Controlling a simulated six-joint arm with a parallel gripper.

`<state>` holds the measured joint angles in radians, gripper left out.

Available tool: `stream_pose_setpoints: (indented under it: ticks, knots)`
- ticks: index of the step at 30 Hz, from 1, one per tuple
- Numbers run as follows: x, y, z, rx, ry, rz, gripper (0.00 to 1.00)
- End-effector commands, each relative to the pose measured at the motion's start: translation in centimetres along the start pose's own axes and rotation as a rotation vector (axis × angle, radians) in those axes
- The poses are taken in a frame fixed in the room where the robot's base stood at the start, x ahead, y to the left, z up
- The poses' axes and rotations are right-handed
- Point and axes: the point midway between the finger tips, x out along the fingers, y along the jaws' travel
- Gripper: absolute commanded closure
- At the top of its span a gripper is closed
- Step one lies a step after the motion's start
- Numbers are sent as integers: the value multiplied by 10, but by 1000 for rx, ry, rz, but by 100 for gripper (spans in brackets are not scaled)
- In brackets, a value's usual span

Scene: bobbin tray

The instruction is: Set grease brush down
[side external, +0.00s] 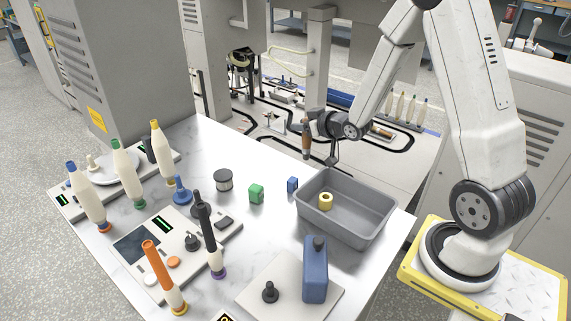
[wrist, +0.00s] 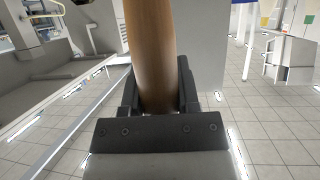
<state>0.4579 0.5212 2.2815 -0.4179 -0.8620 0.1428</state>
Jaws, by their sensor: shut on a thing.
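My gripper (side external: 311,121) is in the air past the far edge of the white table, above and behind the grey tray. It is shut on the grease brush (side external: 306,141), which has a brown wooden handle and hangs roughly upright. In the wrist view, the wooden handle (wrist: 150,50) stands between the two dark fingers of my gripper (wrist: 160,95). The bristle end is too small to make out in the side view and is not seen in the wrist view.
The grey tray (side external: 345,230) holds a yellow bobbin (side external: 326,201). A blue bottle (side external: 315,270) and several tall bobbins stand nearer. Bare tabletop shows around the cubes.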

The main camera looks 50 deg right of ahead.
Motion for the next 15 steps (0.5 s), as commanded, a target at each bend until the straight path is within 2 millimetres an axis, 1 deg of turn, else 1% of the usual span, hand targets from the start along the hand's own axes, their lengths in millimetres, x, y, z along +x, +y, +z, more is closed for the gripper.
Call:
stream_pose_setpoints:
  ticks: [3, 8, 11, 15]
  knots:
    - [0, 6, -2, 6, 2, 13, 100]
    - [2, 6, -2, 7, 1, 13, 100]
    - [7, 6, -1, 7, 0, 12, 100]
    - [22, 8, 0, 6, -1, 11, 100]
